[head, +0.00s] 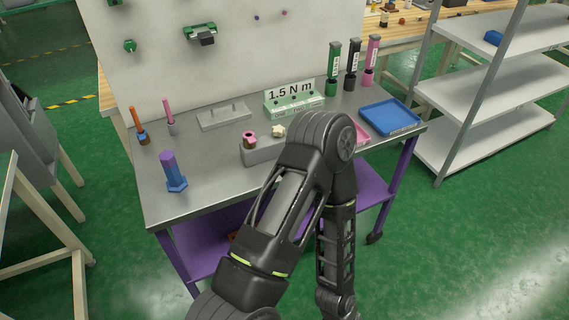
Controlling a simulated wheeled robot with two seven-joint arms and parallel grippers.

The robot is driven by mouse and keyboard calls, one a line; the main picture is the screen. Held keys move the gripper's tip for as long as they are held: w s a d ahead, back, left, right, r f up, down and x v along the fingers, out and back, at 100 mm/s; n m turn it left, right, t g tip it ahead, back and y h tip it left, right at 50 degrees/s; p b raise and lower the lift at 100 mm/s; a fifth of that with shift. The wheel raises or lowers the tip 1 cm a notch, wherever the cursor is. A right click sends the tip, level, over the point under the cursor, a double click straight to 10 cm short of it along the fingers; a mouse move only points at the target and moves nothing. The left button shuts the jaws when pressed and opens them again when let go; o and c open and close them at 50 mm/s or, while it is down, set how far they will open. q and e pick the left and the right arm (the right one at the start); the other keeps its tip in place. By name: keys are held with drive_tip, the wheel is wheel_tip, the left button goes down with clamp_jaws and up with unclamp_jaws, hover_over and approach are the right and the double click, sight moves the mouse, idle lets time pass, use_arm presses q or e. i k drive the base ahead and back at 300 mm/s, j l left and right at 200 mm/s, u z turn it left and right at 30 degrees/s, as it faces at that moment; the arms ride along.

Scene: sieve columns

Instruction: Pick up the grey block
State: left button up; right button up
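A grey block (256,156) lies near the front middle of the metal tabletop. A pink ring-shaped piece (249,136) and a cream star-shaped piece (278,131) sit on its top. My dark arm crosses in front and hides the block's right part. A second grey piece, a flat plate with upright pegs (224,117), lies farther back. Neither of my grippers shows in the head view. I cannot tell whether they hold anything.
A purple-and-blue bolt-shaped piece (173,172) stands at the table's left. A green-and-white "1.5 N m" stand (292,101) is at the back, beside several upright drivers. A blue tray (390,117) is at the right; a pink tray (362,134) is partly hidden.

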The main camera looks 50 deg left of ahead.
sight(268, 147)
drive_tip(key=u, duration=1.75)
